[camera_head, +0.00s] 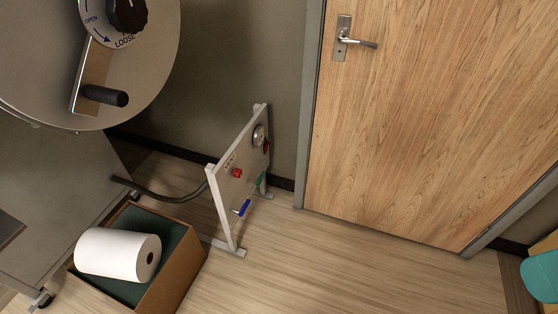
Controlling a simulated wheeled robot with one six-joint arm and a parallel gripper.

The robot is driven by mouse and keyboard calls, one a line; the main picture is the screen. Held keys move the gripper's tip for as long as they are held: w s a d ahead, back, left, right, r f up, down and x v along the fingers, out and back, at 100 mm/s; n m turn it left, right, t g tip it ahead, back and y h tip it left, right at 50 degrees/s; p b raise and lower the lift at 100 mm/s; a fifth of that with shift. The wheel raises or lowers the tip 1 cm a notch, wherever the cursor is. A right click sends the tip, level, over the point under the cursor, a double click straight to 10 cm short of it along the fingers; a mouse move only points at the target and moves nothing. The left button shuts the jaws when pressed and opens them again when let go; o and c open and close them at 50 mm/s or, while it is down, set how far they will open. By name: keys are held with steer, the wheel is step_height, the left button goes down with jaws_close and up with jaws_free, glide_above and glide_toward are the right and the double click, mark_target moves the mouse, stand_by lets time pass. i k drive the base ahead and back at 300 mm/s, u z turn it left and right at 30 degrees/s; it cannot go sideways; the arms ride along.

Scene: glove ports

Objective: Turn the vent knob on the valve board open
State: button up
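The valve board (225,191) is a pale upright panel in a light frame, standing on the floor against the wall near the middle of the view. It is seen at a steep angle. A red knob (237,172) sits on its near upper part, under small lettering too small to read. A blue lever (243,208) is below it and a green lever (260,178) is farther along. A round gauge (259,136) is at the far top, with a dark red part (266,147) beside it. I cannot tell which is the vent knob or how it is set. My gripper is not in view.
A grey cabinet (50,180) with a large round door (150,50) fills the left; a dark hose (165,195) runs to the board. A cardboard box (180,280) with a white roll (115,254) stands before it. The floor (330,270) right of the board, before the wooden door (430,120), is clear.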

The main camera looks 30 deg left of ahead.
mark_target(237, 173)
steer(key=z, duration=0.05)
steer(key=i, duration=0.7)
steer(key=u, duration=0.6)
steer(key=i, duration=0.6)
steer(key=u, duration=0.5)
